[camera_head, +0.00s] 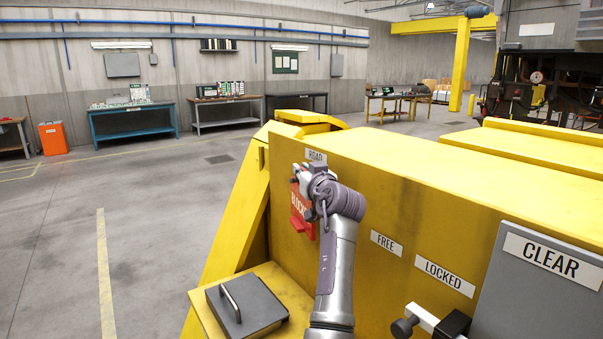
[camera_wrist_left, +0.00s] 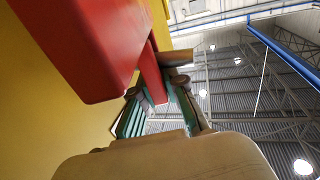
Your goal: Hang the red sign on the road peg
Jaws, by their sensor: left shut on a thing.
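The red sign (camera_head: 299,205), with white lettering partly covered by my arm, is upright against the yellow machine side, below the ROAD label (camera_head: 315,156). My left gripper (camera_head: 303,172) is at the sign's top, just under that label. In the left wrist view the gripper's green-padded fingers (camera_wrist_left: 156,98) are shut on a narrow red strip of the sign (camera_wrist_left: 95,45). A short tan bar (camera_wrist_left: 176,58) shows beside that strip; I cannot tell if it is the road peg. In the head view the peg is hidden behind my gripper. My right gripper is not in view.
The yellow machine body (camera_head: 400,170) fills the right side, with FREE (camera_head: 386,243) and LOCKED (camera_head: 444,277) labels. A black-knobbed lever (camera_head: 420,318) and a grey CLEAR panel (camera_head: 545,285) are at lower right. A grey handled lid (camera_head: 245,305) is at lower left. Open floor lies left.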

